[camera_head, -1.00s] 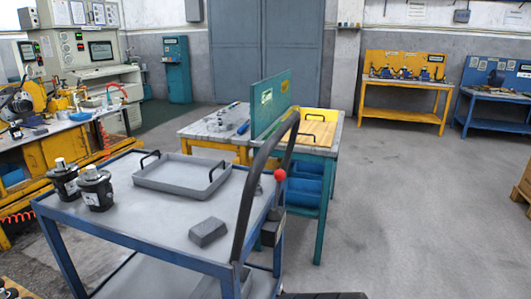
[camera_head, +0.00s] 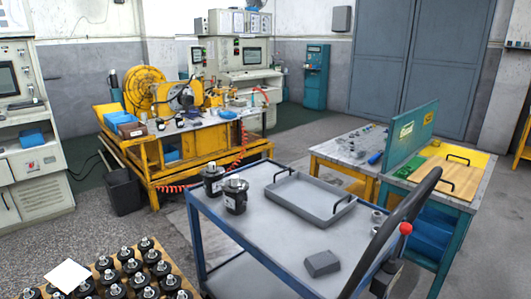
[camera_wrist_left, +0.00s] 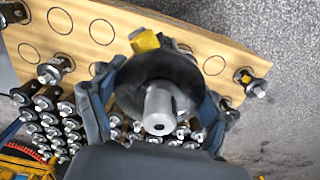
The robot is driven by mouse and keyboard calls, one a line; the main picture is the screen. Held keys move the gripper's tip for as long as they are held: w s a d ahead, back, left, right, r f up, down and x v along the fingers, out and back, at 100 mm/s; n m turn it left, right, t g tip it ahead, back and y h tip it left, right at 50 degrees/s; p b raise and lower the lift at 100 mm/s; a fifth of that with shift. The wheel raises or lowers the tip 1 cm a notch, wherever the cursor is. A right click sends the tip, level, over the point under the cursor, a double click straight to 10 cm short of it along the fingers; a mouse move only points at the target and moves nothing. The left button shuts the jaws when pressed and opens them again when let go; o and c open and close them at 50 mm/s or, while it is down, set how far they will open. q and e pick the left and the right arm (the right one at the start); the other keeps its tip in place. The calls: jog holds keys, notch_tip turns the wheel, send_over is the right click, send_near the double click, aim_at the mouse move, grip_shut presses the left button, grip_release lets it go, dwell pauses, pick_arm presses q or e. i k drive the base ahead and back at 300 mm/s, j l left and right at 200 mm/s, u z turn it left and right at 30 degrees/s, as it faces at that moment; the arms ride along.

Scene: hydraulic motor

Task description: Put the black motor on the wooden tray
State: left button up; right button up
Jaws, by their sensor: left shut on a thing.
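In the left wrist view, my left gripper (camera_wrist_left: 155,98) is shut around a black motor (camera_wrist_left: 183,72), seen end-on with its silver shaft toward the camera and a small yellow part at its edge. Behind it is a wooden board (camera_wrist_left: 190,32) with circle marks and several shafted motors. The wooden tray (camera_head: 455,178) with two black handles lies on the teal-framed table at the right in the head view. Two other black motors (camera_head: 235,197) stand upright on the blue cart. Neither gripper shows in the head view, and my right gripper is in no view.
The blue cart (camera_head: 285,232) with a grey tray (camera_head: 308,198) and a grey block (camera_head: 322,263) stands between the board of motors at bottom left and the wooden tray's table. A teal upright panel (camera_head: 408,133) edges that table. A black bin (camera_head: 123,191) stands left.

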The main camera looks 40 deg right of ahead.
aim_at(449, 174)
jog(key=k+l, duration=0.15)
jog(key=l, duration=0.2)
jog(key=k+l+z, duration=0.15)
jog(key=l, duration=0.25)
jog(key=k+l, duration=0.15)
jog(key=l, duration=0.25)
jog(key=k+l+z, duration=0.1)
jog(key=l, duration=0.25)
jog(key=l+z, duration=0.1)
jog(key=l, duration=0.4)
jog(key=l+z, duration=0.1)
jog(key=l, duration=0.35)
jog(key=l+z, duration=0.1)
jog(key=l, duration=0.4)
jog(key=i+l+z, duration=0.1)
jog(key=l, duration=0.35)
jog(key=i+l+z, duration=0.1)
jog(key=l, duration=0.4)
jog(key=i+l, duration=0.1)
jog(key=l, duration=0.35)
jog(key=l+z, duration=0.15)
jog(key=l, duration=0.3)
jog(key=i+l+z, duration=0.1)
jog(key=l, duration=0.35)
jog(key=i, duration=0.05)
